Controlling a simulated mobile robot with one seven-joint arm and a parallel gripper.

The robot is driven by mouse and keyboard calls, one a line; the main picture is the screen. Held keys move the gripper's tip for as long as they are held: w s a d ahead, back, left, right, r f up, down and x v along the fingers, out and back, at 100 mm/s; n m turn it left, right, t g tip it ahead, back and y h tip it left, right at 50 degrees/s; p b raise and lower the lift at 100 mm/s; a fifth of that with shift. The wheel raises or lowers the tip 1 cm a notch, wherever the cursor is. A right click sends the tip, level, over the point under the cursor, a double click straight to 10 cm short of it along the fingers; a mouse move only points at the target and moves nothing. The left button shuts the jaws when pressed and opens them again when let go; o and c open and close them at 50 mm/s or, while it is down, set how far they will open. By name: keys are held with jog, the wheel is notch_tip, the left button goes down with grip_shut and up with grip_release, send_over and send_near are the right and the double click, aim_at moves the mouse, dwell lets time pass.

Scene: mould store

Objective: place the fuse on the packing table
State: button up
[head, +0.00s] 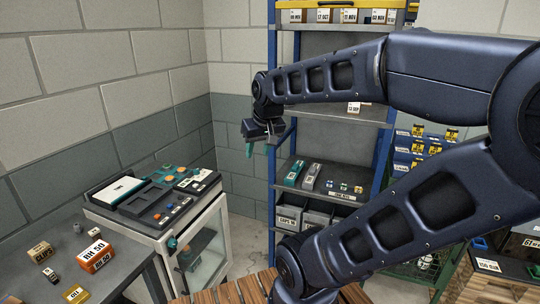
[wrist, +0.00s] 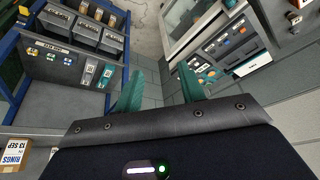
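My gripper (head: 254,140) is raised in front of the blue-framed shelf's left post, with teal fingers pointing down. In the wrist view my gripper (wrist: 160,75) has its fingers spread, with nothing between them. I cannot surely pick out the fuse.
A grey cabinet (head: 215,238) with a glass door stands left of the shelf, a control panel on top. Grey bins (head: 318,218) sit below the small pieces. A slatted wooden surface (head: 240,290) is at the bottom. My arm crosses the right side.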

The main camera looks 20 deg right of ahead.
jog(key=shift+m+h, duration=0.3)
jog(key=s, duration=0.1)
jog(key=s+d, duration=0.2)
jog(key=shift+s+d+f, duration=0.1)
jog(key=shift+s+f, duration=0.2)
jog(key=shift+f, duration=0.1)
